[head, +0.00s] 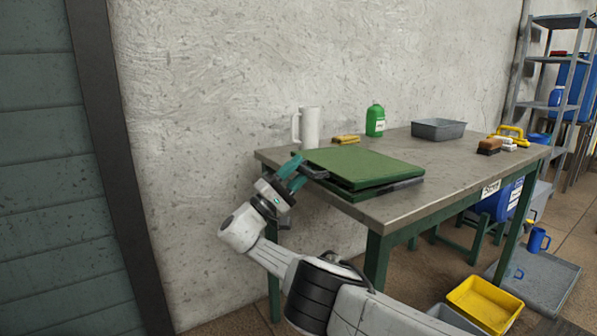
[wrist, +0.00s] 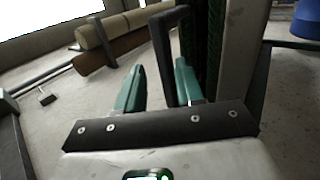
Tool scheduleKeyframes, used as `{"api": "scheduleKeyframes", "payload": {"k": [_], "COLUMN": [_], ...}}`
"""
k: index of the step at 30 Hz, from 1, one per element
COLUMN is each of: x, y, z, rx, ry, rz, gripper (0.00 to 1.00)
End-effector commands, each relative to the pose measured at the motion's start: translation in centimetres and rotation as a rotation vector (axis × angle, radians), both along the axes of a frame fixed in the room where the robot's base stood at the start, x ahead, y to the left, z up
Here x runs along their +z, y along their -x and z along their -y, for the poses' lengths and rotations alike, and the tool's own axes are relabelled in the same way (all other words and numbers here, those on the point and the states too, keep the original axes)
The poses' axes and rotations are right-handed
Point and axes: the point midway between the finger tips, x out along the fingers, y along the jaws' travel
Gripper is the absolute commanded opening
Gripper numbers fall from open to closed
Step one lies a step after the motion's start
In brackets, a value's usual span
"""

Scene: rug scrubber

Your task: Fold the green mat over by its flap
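The green mat (head: 362,167) lies on the table near its left end. It shows as two stacked green layers, the upper one slightly raised, with dark edging at the front right. A black handle (head: 314,172) sticks out at its left edge. In the wrist view the handle (wrist: 161,62) is a dark bar between my fingers, and the mat (wrist: 215,45) stands to the right. My gripper (head: 292,168), with teal fingers, is at the mat's left edge. In the wrist view my gripper (wrist: 158,85) is open, with a gap between the left finger and the bar.
A white jug (head: 309,128), a yellow sponge or brush (head: 346,139) and a green bottle (head: 375,121) stand behind the mat. A grey tray (head: 438,129) and brushes (head: 489,146) are farther right. The table top (head: 455,172) is clear right of the mat. A wall runs behind.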

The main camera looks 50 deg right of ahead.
Motion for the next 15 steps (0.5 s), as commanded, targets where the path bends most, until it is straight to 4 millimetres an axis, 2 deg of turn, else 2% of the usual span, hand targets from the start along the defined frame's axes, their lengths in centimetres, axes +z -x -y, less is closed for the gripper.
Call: {"api": "scheduleKeyframes", "payload": {"k": [15], "x": [-3.3], "y": [-0.1], "z": [-0.2], "rx": [0.000], "ry": [0.001], "rz": [0.000], "gripper": [0.36]}}
